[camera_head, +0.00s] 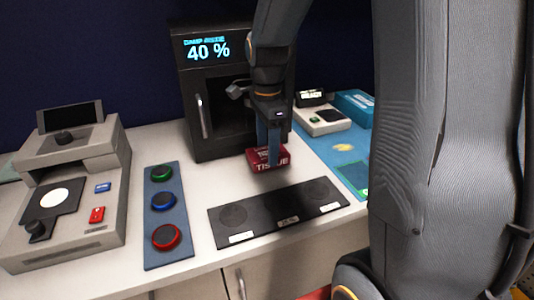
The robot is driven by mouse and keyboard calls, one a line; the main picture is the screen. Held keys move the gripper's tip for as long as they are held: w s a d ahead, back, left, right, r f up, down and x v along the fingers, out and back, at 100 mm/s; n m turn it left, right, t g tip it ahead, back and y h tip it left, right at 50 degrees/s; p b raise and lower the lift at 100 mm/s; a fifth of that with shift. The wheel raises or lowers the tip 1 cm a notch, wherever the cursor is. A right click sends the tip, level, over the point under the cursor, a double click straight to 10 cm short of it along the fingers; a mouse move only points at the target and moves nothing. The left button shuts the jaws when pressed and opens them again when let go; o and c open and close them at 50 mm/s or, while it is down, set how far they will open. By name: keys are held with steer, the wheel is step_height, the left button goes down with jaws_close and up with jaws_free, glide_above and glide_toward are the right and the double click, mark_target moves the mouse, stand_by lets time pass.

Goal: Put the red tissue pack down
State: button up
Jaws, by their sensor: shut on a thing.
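The red tissue pack (280,160) is a small dark red box with white lettering on its front side. It is at the white counter, in front of the black cabinet and behind the black two-circle plate. My gripper (269,155) points down onto it and is shut on it, with a blue finger in front of the pack. I cannot tell whether the pack's underside touches the counter.
A black cabinet (193,100) showing "40 %" stands behind. A black plate (262,212) lies in front. A button strip (152,225) and grey machine (105,166) are left. A blue mat (322,150) with boxes is right. Bare counter (205,178) lies left of the pack.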

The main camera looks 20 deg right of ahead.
steer(key=shift+w+f+p, duration=0.2)
steer(key=shift+f+p, duration=0.2)
steer(key=shift+f, duration=1.1)
steer(key=shift+f, duration=0.15)
steer(key=o, duration=1)
steer(key=shift+o, duration=0.2)
steer(key=shift+r+b, duration=0.6)
steer(key=shift+r, duration=3.35)
